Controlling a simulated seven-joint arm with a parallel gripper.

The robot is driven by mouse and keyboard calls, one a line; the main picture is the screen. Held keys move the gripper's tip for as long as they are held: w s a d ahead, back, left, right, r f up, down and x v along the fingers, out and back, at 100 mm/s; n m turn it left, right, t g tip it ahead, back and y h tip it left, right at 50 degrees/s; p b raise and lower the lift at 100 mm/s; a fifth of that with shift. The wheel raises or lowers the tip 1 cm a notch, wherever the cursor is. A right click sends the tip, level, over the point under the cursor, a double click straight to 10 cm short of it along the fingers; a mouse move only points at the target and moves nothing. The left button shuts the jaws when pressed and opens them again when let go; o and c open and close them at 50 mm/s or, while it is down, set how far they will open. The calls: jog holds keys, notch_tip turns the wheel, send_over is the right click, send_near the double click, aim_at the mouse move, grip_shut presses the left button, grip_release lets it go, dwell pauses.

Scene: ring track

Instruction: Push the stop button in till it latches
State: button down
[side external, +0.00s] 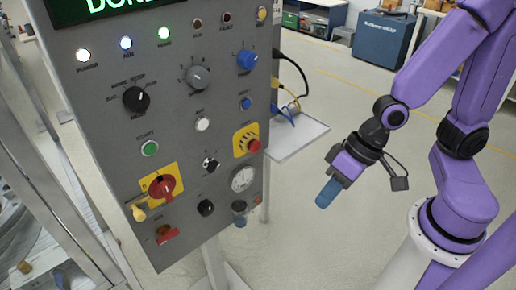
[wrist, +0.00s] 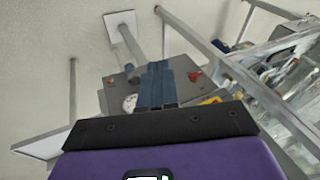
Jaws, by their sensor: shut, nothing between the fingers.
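The stop button (side external: 253,145) is a red mushroom head on a yellow square plate, on the right side of the grey control panel (side external: 190,120) in the side view. I cannot tell whether it is latched in. My gripper (side external: 326,194) has blue fingers, shut and empty, pointing down in open air right of the panel, clearly apart from the button. In the wrist view the shut fingers (wrist: 157,85) cover the middle of the panel face (wrist: 118,96). I cannot make out the stop button in that view.
A red rotary switch (side external: 161,187) on a yellow plate sits lower left. Cables (side external: 292,100) hang at the panel's right edge. Space between panel and gripper is free.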

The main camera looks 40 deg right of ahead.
aim_at(256, 147)
jog(key=w+d+f+m+t+h, duration=0.1)
jog(key=w+d+f+m+t, duration=0.1)
jog(key=w+m+t, duration=0.4)
jog(key=shift+w+d+f+m+t, duration=0.4)
jog(key=shift+w+f+m, duration=0.3)
jog(key=shift+w+m, duration=2.05)
jog(key=shift+s+m, duration=0.45)
jog(key=shift+m, duration=0.1)
jog(key=w, duration=0.8)
jog(key=shift+w, duration=0.25)
jog(key=shift+w, duration=0.15)
jog(key=shift+w, duration=0.3)
